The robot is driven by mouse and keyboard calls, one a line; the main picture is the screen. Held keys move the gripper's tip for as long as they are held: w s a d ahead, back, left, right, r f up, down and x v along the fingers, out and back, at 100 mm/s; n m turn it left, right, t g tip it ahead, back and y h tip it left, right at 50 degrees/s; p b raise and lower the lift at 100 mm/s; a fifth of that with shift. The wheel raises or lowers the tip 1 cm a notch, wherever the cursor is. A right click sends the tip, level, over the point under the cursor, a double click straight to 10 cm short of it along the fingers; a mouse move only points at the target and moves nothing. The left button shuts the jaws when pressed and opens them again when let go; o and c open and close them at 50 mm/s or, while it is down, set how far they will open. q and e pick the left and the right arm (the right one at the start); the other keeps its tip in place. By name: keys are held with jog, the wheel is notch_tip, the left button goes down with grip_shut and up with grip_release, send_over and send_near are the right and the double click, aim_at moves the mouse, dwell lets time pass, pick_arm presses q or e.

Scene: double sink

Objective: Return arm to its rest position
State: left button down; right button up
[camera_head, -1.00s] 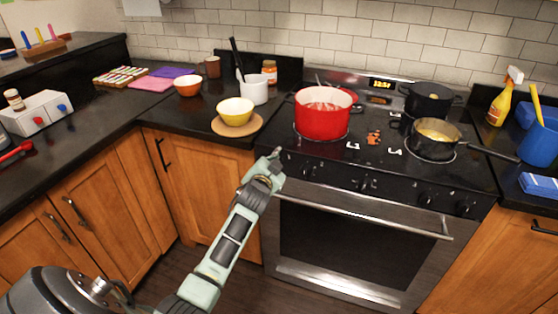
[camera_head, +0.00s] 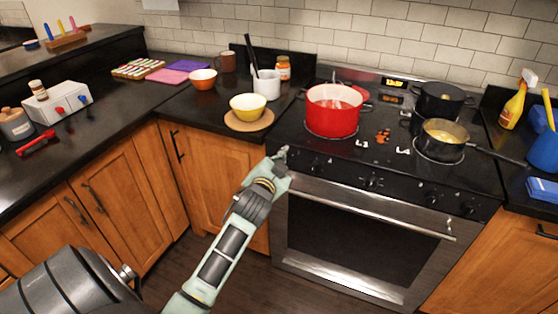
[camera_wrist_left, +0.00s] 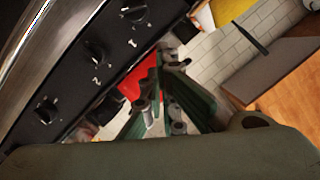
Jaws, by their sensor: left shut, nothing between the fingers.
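My left arm comes up from the bottom of the head view. Its gripper (camera_head: 282,154) is in front of the counter edge, at the left front corner of the stove (camera_head: 372,172). In the left wrist view the fingers of this gripper (camera_wrist_left: 168,58) are close together at the tips, shut with nothing held. The stove's knob panel (camera_wrist_left: 96,50) lies to the left of the fingers there, and a red pot shows behind them. My right gripper is in neither view.
A red pot (camera_head: 333,112), a black pot (camera_head: 438,102) and a saucepan (camera_head: 444,152) stand on the stove. A yellow bowl (camera_head: 248,108) sits on a round wooden board (camera_head: 262,124) near the counter edge. The floor (camera_head: 245,285) in front of the cabinets is clear.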

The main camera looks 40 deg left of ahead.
pick_arm(q)
jog(key=shift+s, duration=0.3)
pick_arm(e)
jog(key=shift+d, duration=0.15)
pick_arm(q)
jog(key=s+d+f+g+h, duration=0.1)
jog(key=s+d+f+g, duration=0.2)
jog(key=f, duration=0.9)
jog(key=s+d+f+g+h, duration=0.1)
jog(key=s+d+f+h, duration=0.15)
jog(key=s+f, duration=0.65)
jog(key=s+d+f+g+h, duration=0.15)
jog(key=d+f, duration=0.25)
jog(key=f, duration=1.1)
jog(key=s+d+f+g, duration=0.2)
jog(key=s+f, duration=0.5)
jog(key=s, duration=0.5)
jog(key=s+d+f+g, duration=0.3)
jog(key=s+f, duration=0.4)
jog(key=s, duration=0.6)
jog(key=s+d+f+g+h, duration=0.1)
jog(key=s+d+f+g, duration=0.2)
jog(key=s+f, duration=0.4)
jog(key=s+d, duration=0.1)
jog(key=s, duration=0.5)
jog(key=shift+s+f+n, duration=0.2)
jog(key=shift+f+n, duration=0.1)
jog(key=shift+f, duration=0.1)
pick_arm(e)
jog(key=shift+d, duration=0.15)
